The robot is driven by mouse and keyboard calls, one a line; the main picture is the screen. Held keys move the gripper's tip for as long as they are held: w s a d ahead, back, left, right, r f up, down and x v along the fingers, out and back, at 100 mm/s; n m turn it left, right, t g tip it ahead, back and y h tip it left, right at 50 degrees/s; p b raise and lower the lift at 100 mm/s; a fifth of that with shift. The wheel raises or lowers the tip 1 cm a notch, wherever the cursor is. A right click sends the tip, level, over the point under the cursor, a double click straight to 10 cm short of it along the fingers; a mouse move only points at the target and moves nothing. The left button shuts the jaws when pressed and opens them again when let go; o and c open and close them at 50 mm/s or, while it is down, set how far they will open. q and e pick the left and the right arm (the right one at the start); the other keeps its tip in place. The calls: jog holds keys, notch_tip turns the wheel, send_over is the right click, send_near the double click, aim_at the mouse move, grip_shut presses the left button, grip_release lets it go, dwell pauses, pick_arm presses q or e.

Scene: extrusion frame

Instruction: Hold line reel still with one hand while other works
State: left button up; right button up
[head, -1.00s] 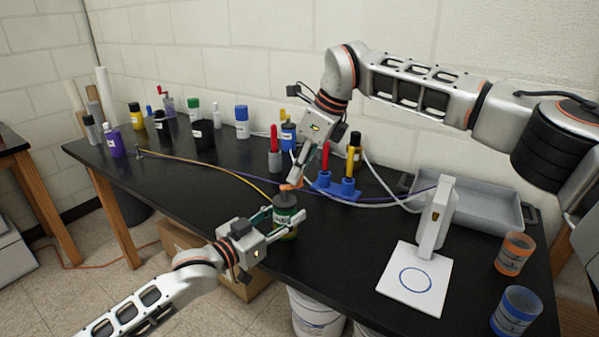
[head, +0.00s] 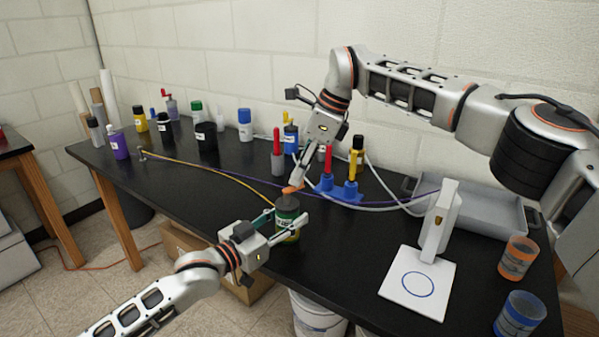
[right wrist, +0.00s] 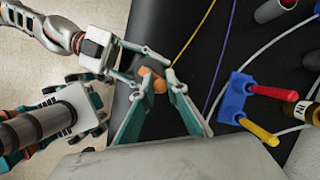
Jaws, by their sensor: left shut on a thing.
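The line reel (head: 288,212) is a dark green, jar-like cylinder with a label, upright near the table's front edge. A yellow line (head: 220,170) runs from it to a small post at the far left. My left gripper (head: 287,221) is shut on the reel's sides from the front left. My right gripper (head: 293,188) points down at the reel's top, its fingertips at a small orange piece (head: 291,190). In the right wrist view, the orange piece (right wrist: 158,85) sits between my right fingertips; whether they grip it is unclear. The reel is partly hidden by both grippers.
A blue holder (head: 340,190) with red and yellow tools stands right of the reel. A white stand (head: 418,285) and two cups (head: 518,258) are at the right. Several bottles (head: 205,137) stand at the back left.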

jog(key=o, duration=0.4)
jog(key=shift+c, duration=0.2)
jog(key=v, duration=1.2)
jog(key=shift+s+a, duration=0.1)
dwell(0.4)
jog(key=s+a+m+t+h, duration=0.35)
jog(key=a+m+h, duration=0.2)
jog(key=m, duration=1.25)
jog(key=x, duration=1.2)
